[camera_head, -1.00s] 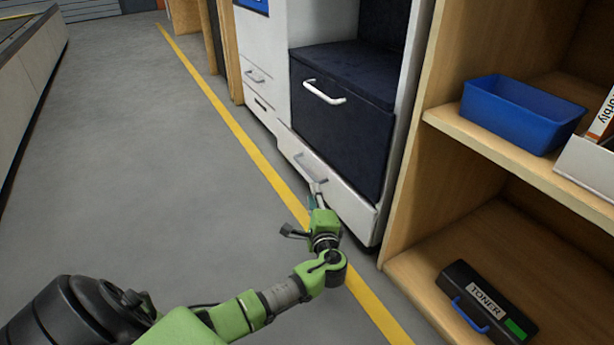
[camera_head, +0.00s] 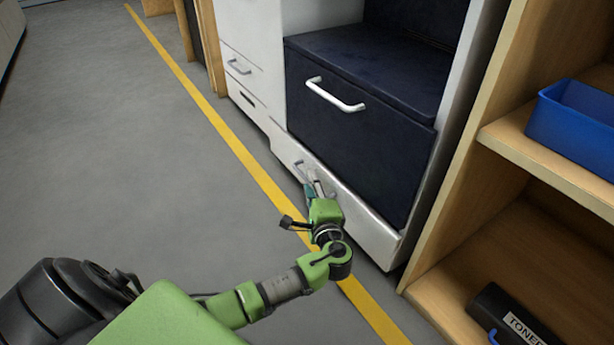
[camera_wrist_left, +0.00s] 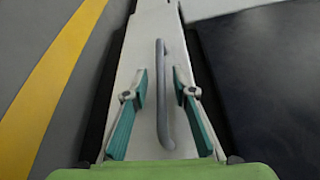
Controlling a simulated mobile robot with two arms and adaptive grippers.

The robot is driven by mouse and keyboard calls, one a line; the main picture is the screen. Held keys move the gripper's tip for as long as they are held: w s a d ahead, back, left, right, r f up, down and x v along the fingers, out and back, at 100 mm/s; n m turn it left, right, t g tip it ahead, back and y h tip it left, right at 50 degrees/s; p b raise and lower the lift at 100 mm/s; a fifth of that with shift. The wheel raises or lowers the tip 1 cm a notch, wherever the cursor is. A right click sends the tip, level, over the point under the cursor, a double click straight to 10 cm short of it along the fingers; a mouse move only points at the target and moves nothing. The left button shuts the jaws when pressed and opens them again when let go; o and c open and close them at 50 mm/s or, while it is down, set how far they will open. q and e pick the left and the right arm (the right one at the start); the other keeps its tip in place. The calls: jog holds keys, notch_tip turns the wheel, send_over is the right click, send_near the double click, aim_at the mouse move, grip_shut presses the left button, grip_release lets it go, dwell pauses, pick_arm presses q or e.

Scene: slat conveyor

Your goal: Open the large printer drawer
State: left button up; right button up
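The printer's wide, low white drawer (camera_head: 362,216) sits at the bottom of the machine, below a dark panel; it looks closed. Its grey bar handle (camera_wrist_left: 164,118) runs upright through the middle of the left wrist view. In the head view the handle (camera_head: 299,169) is partly hidden by my gripper. My left gripper (camera_head: 312,187) is at the drawer front. In the left wrist view its teal fingers (camera_wrist_left: 161,82) are open, one on each side of the handle, with gaps visible. I cannot tell how deep the handle lies between them. My right gripper is out of view.
A dark compartment front (camera_head: 345,140) with a white handle (camera_head: 335,95) is above the drawer. A wooden shelf (camera_head: 550,160) on the right holds a blue bin (camera_head: 575,125) and a toner box (camera_head: 510,318). Grey floor with a yellow line (camera_head: 235,148) is clear on the left.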

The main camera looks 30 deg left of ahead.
pick_arm(q)
jog(key=shift+w, duration=0.1)
jog(key=shift+c, duration=0.4)
grip_shut()
